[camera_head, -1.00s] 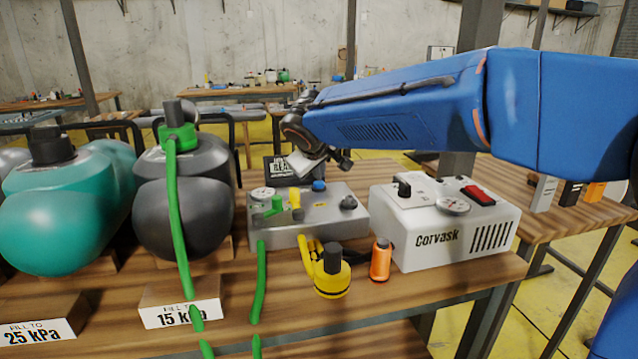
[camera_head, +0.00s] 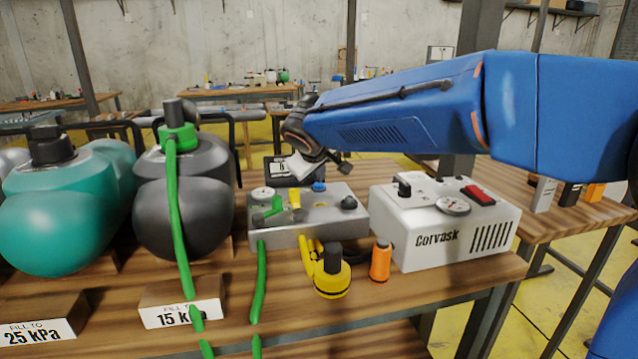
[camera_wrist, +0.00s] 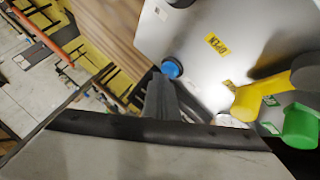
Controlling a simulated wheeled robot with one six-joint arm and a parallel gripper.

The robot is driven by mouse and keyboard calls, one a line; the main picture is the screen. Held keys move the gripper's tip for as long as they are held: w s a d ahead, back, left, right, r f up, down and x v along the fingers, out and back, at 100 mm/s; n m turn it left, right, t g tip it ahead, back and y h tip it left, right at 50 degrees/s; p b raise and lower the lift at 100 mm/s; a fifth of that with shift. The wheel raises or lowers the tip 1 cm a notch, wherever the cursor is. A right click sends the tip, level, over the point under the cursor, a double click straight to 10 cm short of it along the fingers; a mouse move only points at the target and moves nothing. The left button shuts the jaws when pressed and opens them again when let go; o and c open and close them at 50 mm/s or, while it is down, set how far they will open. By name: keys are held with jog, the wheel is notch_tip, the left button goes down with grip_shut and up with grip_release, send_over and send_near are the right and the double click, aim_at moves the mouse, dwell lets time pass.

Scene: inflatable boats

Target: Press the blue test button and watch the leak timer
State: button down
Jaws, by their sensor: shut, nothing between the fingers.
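The blue test button (camera_head: 319,187) sits on top of the grey manifold box (camera_head: 285,238), near its back edge. It also shows in the wrist view (camera_wrist: 172,68), just beyond my fingertips. My gripper (camera_wrist: 162,82) is shut and empty, its tips close to the button; I cannot tell whether they touch it. In the head view my wrist hangs over the back of the box, in front of the timer display (camera_head: 279,168). The display is partly hidden, and its reading is too small to make out.
Green (camera_head: 268,212) and yellow (camera_head: 296,199) valve levers stand left of the button. A white Corvask pump box (camera_head: 440,240) is at the right. Grey (camera_head: 185,215) and teal (camera_head: 65,225) inflated tubes lie at the left.

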aim_at(319, 186)
jog(key=shift+r, duration=0.9)
jog(key=shift+r, duration=0.15)
jog(key=shift+r, duration=2.35)
jog(key=shift+s, duration=0.1)
